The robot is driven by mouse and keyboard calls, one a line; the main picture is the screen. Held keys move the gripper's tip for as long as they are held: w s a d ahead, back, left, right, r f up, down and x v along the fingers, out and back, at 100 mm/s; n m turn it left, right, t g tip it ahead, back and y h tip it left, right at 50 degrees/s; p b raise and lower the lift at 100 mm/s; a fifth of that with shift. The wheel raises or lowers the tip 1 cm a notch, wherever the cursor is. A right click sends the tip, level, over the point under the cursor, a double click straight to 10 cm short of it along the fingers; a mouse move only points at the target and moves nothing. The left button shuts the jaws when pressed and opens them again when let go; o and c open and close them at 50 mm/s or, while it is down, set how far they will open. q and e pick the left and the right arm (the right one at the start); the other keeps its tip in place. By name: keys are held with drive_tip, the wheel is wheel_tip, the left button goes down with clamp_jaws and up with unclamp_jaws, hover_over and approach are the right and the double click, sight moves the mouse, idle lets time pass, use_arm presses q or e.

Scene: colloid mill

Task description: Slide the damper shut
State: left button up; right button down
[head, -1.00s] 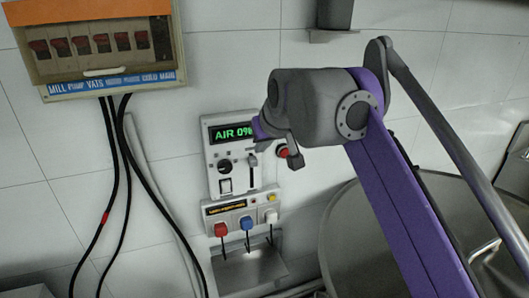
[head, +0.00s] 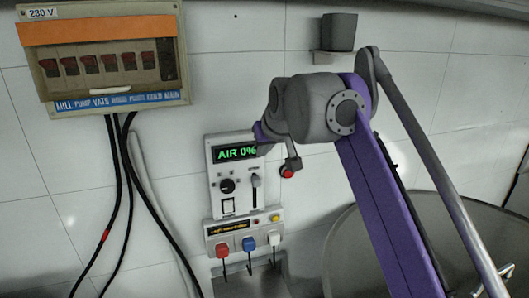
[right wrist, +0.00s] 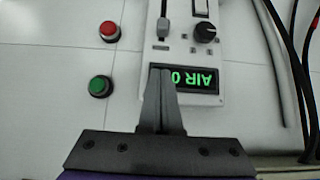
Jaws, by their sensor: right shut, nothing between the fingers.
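The damper slider (head: 255,181) is a small handle in a vertical slot on the right side of a pale wall panel (head: 220,181). The panel's green display (head: 234,153) reads AIR 0%. The slider (right wrist: 163,28) shows upside down in the right wrist view, apart from the fingers. My right gripper (right wrist: 158,72) is shut and empty, its fingertips beside the display edge in that view. In the head view my wrist hides the fingers, and it sits at the panel's upper right. My left gripper is out of view.
A red button (head: 287,171) is right of the panel; a green button (right wrist: 99,86) shows in the wrist view. Below are red, blue and white plugs (head: 248,244). A breaker box (head: 105,60) with hanging black cables is upper left. A large metal vessel (head: 470,235) stands right.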

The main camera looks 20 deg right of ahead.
sight(255, 176)
drive_tip(key=x, duration=0.6)
drive_tip(key=shift+f, duration=0.1)
wheel_tip(255, 176, down, 3)
drive_tip(key=shift+w+r+b, duration=0.15)
drive_tip(key=shift+w+b, duration=0.05)
drive_tip(key=shift+b, duration=0.45)
drive_tip(key=shift+s+f, duration=0.2)
drive_tip(key=shift+f, duration=0.45)
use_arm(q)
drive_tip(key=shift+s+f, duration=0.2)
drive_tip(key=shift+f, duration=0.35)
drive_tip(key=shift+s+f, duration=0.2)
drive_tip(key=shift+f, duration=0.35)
use_arm(e)
drive_tip(key=shift+w, duration=0.15)
drive_tip(key=shift+f, duration=0.1)
wheel_tip(255, 176, down, 10)
drive_tip(key=b, duration=0.4)
drive_tip(key=shift+r, duration=0.2)
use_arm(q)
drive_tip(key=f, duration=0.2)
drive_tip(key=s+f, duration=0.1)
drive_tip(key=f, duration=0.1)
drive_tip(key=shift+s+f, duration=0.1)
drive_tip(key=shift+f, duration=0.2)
use_arm(e)
drive_tip(key=shift+s, duration=0.2)
